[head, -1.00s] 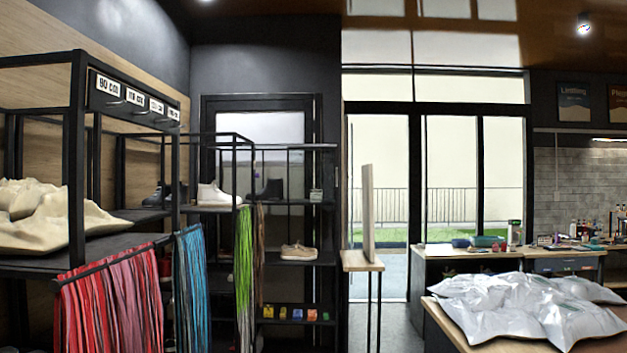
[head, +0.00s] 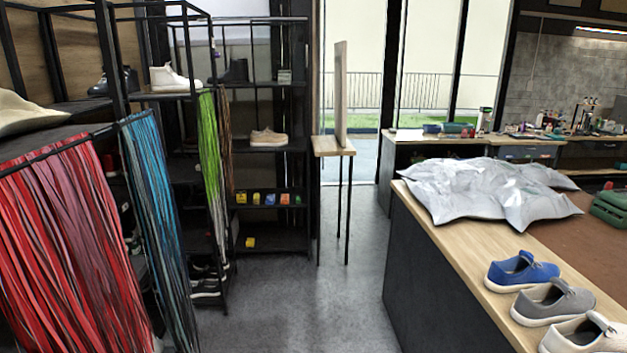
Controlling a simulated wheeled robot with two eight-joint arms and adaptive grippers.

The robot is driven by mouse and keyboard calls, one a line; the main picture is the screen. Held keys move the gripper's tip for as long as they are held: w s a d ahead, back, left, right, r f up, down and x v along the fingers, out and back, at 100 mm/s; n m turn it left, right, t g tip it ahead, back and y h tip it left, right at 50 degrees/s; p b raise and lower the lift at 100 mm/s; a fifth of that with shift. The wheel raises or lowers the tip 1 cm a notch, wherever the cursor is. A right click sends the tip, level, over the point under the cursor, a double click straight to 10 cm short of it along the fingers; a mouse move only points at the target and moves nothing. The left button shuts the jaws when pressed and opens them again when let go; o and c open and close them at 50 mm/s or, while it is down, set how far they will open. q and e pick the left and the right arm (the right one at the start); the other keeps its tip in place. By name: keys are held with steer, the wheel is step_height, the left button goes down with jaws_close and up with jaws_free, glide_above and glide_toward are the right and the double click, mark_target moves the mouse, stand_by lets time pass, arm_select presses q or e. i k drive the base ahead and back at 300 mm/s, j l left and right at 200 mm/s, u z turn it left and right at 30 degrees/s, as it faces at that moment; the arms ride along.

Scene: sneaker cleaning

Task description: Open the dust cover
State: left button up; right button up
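A crumpled silvery plastic cover (head: 480,190) lies in puffed folds on the wooden top of the long counter (head: 455,265) at the right. I cannot tell whether anything is under it. A beige, lumpy cloth-like piece (head: 25,115) lies on the black rack at the far left, cut off by the picture edge. I cannot tell for sure which of the two is the dust cover. Neither of my grippers is in view.
Blue (head: 521,271), grey (head: 553,301) and white (head: 588,336) sneakers line the counter's near edge. Red laces (head: 70,250) hang from the left rack. The grey floor (head: 290,310) between rack and counter is clear.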

mark_target(306, 21)
steer(key=i, duration=2.4)
steer(key=i+l+u, duration=0.1)
steer(key=i, duration=1.1)
steer(key=i+l, duration=0.1)
steer(key=i, duration=1.1)
